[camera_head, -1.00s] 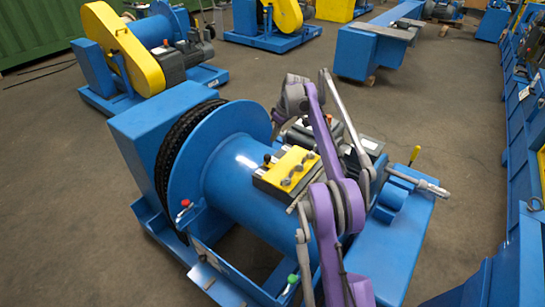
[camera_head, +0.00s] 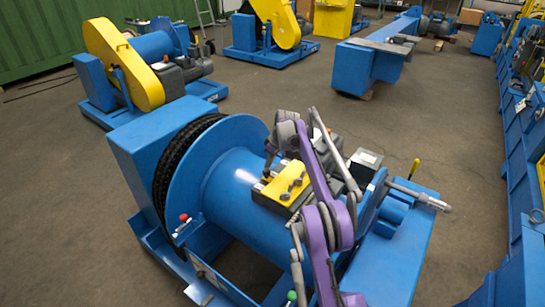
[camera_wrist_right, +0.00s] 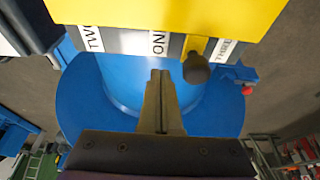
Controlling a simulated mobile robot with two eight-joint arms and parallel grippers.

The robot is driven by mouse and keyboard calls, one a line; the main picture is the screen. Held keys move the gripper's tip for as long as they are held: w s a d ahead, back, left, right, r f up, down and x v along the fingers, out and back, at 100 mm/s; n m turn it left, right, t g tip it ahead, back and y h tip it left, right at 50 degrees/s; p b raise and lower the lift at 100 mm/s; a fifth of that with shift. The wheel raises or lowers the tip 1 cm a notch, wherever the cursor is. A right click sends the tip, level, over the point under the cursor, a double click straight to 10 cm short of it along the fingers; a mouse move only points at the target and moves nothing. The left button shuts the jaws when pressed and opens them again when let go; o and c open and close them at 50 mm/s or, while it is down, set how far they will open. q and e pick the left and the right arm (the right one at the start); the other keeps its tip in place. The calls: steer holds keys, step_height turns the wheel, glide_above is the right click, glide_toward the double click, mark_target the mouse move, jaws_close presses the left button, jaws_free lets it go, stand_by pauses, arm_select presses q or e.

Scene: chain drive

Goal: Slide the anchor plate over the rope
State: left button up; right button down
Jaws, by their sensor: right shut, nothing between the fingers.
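My right gripper (camera_head: 267,172) is at the left end of a yellow-topped block (camera_head: 283,184) on the blue drum (camera_head: 233,178). In the right wrist view, its fingers (camera_wrist_right: 160,78) are shut and empty, pointing at the labelled dark side of this block (camera_wrist_right: 165,13). A black round knob (camera_wrist_right: 196,69) on a yellow stem is just right of the fingertips, apart from them in the picture. I cannot pick out an anchor plate or a rope with certainty. My left gripper is not in view.
A large blue flange (camera_head: 185,170) with a black chain (camera_head: 163,165) beside it stands left of the drum. Open floor (camera_head: 440,120) lies behind.

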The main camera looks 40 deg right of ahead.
mark_target(289, 180)
steer(key=shift+x, duration=1)
steer(key=s, duration=0.2)
steer(key=shift+s+d+r, duration=0.2)
steer(key=shift+s+d, duration=0.35)
steer(key=shift+s, duration=0.4)
steer(key=shift+s, duration=0.1)
steer(key=s, duration=0.2)
steer(key=s+d+b, duration=0.1)
steer(key=s, duration=0.3)
steer(key=shift+s+d+b, duration=0.15)
steer(key=shift+d+b, duration=0.25)
steer(key=shift+r, duration=0.1)
steer(key=p+v, duration=0.1)
steer(key=v, duration=0.9)
steer(key=shift+s+r, duration=0.1)
steer(key=shift+r, duration=0.15)
